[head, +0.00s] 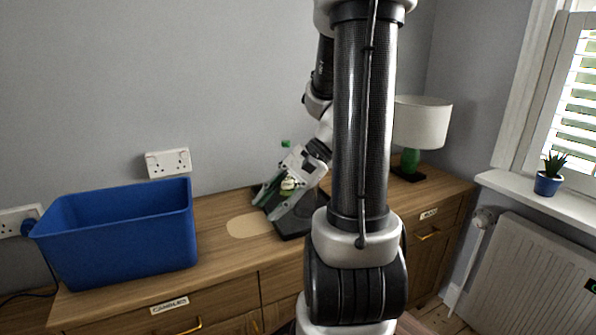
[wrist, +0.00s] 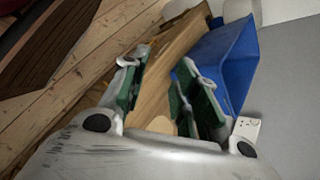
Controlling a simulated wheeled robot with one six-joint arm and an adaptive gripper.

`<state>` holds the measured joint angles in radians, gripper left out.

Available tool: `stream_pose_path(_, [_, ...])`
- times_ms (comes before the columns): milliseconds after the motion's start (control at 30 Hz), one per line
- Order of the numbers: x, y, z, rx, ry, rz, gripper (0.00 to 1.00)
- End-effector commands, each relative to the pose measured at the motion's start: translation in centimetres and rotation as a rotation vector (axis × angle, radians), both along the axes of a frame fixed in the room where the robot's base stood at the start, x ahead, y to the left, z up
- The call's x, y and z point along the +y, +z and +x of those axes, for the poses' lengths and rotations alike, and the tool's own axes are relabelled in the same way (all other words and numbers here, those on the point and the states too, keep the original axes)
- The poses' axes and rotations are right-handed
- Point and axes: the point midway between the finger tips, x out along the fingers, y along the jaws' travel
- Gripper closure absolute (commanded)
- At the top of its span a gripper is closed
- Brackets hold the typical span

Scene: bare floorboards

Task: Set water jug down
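My gripper (head: 270,201) is over the wooden dresser top (head: 222,258), beside a beige oval patch (head: 250,225). In the wrist view my gripper (wrist: 162,62) has its two green-padded fingers apart, with wood and a bit of the patch showing between them and nothing held. I cannot make out a water jug in either view. My arm hides part of the dresser top in the head view. A dark flat shape (head: 292,224) lies under the gripper; I cannot tell what it is.
A blue bin (head: 120,235) stands on the dresser left of the patch; it also shows in the wrist view (wrist: 228,62). A lamp (head: 422,123) stands at the right end. A potted plant (head: 547,183) is on the windowsill.

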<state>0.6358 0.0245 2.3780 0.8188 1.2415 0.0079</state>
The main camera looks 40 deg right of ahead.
Motion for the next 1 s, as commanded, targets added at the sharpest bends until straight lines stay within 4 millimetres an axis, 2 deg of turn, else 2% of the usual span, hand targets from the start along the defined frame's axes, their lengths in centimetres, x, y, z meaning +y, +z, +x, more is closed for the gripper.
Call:
stream_pose_path(67, [1.1,1.3,-2.3,-0.062,0.197,-0.184,0.70])
stream_pose_path(200, [0.4,3.4,-5.1,-0.207,0.503,-0.511,0.70])
stream_pose_path(300, [-0.6,5.2,-5.9,-0.329,0.674,-0.716,0.70])
stream_pose_path(433, [-1.6,7.5,-6.0,-0.468,0.815,-0.909,0.70])
stream_pose_path(600, [-2.2,9.1,-5.8,-0.557,0.887,-1.023,0.70])
stream_pose_path(1000, [-2.3,9.3,-5.8,-0.562,0.892,-1.033,0.70])
